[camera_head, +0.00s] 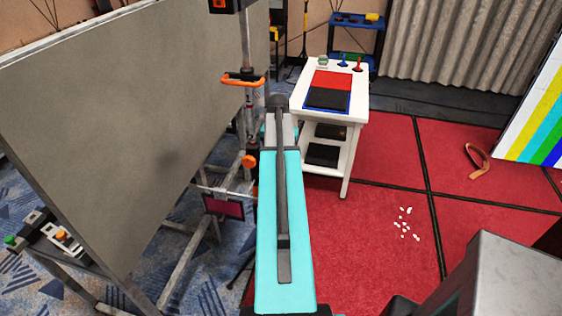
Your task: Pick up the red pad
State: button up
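The red pad (333,80) is a flat red rectangle on top of a small white table (299,97). It lies on the far part of the tabletop, directly behind a black pad (327,98) with a blue border. My arm reaches forward from the bottom middle, with its far end just left of the table. I cannot make out my gripper or its fingers, and nothing visible touches the red pad.
Small blue and red items (358,64) stand behind the pad. Dark items sit on the table's lower shelves. A large grey panel (110,120) on a metal frame fills the left. White scraps (405,222) and a brown strap (478,160) lie on the red floor.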

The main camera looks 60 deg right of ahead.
jog(key=c, duration=1.1)
jog(key=shift+r, duration=0.15)
jog(key=shift+c, duration=0.2)
jog(key=shift+r+b, duration=1)
jog(key=shift+r, duration=0.55)
jog(key=s+a+r+b, duration=0.1)
jog(key=s+a+b, duration=0.4)
jog(key=s+a, duration=0.5)
jog(key=shift+s+a+r, duration=0.35)
jog(key=shift+a, duration=0.45)
